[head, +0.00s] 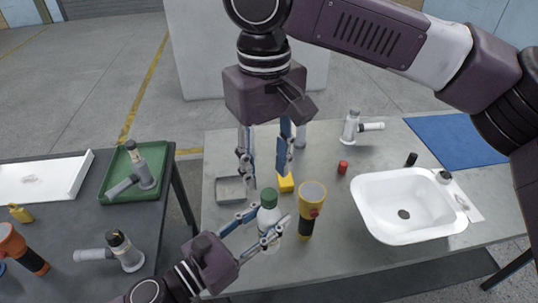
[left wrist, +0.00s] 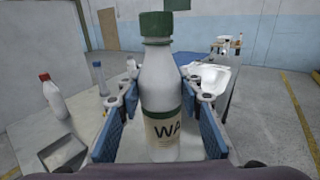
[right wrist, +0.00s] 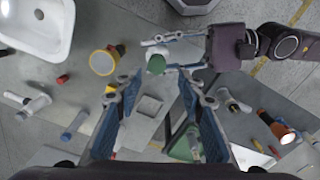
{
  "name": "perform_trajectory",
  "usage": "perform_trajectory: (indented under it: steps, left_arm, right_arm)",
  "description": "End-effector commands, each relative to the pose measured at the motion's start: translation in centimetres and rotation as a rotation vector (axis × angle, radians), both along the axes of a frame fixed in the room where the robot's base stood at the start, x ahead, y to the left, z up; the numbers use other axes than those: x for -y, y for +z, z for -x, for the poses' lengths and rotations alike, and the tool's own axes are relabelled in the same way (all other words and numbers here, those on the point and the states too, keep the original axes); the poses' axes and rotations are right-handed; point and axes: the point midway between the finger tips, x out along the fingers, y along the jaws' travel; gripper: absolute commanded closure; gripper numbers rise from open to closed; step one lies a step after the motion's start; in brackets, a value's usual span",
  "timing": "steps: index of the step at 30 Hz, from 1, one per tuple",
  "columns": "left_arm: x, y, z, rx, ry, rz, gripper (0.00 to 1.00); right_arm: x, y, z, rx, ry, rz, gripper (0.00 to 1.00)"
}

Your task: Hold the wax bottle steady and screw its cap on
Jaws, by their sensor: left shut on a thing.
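The wax bottle (left wrist: 162,95) is white with a "WA" label and stands upright between the blue pads of my left gripper. It also shows in the head view (head: 268,216). Its green cap (left wrist: 164,24) sits on top of the neck; I cannot tell how tightly. The cap shows from above in the right wrist view (right wrist: 156,64). My left gripper (head: 256,228) is shut around the bottle's body, low over the table. My right gripper (head: 264,168) is open and empty, fingers pointing down, above and behind the bottle and apart from the cap.
A yellow flashlight (head: 312,193) stands close right of the bottle. A yellow block (head: 286,182) and a shallow grey tray (head: 231,190) lie behind it. A red cylinder (head: 342,167) and white basin (head: 362,205) are further right. A dark side table (head: 75,220) holds a green tray (head: 117,163).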

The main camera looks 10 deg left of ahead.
Motion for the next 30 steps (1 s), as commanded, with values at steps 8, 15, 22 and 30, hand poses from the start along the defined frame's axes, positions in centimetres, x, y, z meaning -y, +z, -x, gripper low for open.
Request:
perform_trajectory:
  steps: [8,15,22,30]
  left_arm:
    - [0.0,0.1,0.0,0.001,0.000,0.001,1.00]
    - [0.0,0.1,0.0,0.001,0.000,0.001,1.00]
    - [0.0,0.1,0.0,0.001,0.000,0.001,1.00]
    - [0.0,0.1,0.0,0.001,0.000,0.001,1.00]
  right_arm:
    - [0.1,0.3,0.0,-0.002,0.464,0.000,0.64]
    - [0.1,0.6,-0.1,-0.003,0.868,0.000,0.64]
    - [0.2,0.9,-0.1,-0.003,1.255,-0.001,0.64]
    - [0.3,1.2,-0.2,-0.004,1.710,0.001,0.64]
